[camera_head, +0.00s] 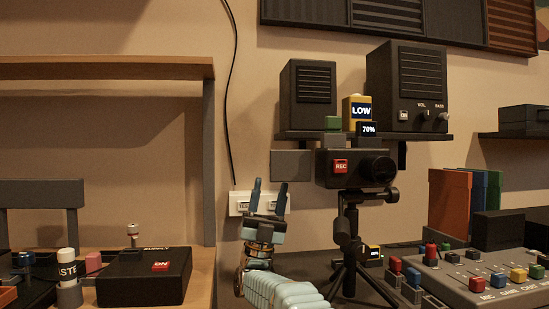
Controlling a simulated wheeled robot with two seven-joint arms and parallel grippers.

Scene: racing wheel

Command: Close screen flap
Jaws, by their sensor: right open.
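A black camera (345,168) with a red REC button and a round lens at its right stands on a tripod (349,245). Its screen flap (291,164), a flat dark grey panel, sticks out to the left of the camera body, so it stands open. My right gripper (269,187) points up, with its two fingers apart and nothing visible between them. In the picture its fingertips are just below and to the left of the flap; the depth between them is hard to tell. My left gripper is not in view.
A shelf above the camera holds two speakers (407,87) and a yellow LOW box (358,112). A mixer (490,280) with coloured buttons lies at the lower right. A wooden shelf unit and black box (146,276) stand at left. A white socket (240,205) is behind my gripper.

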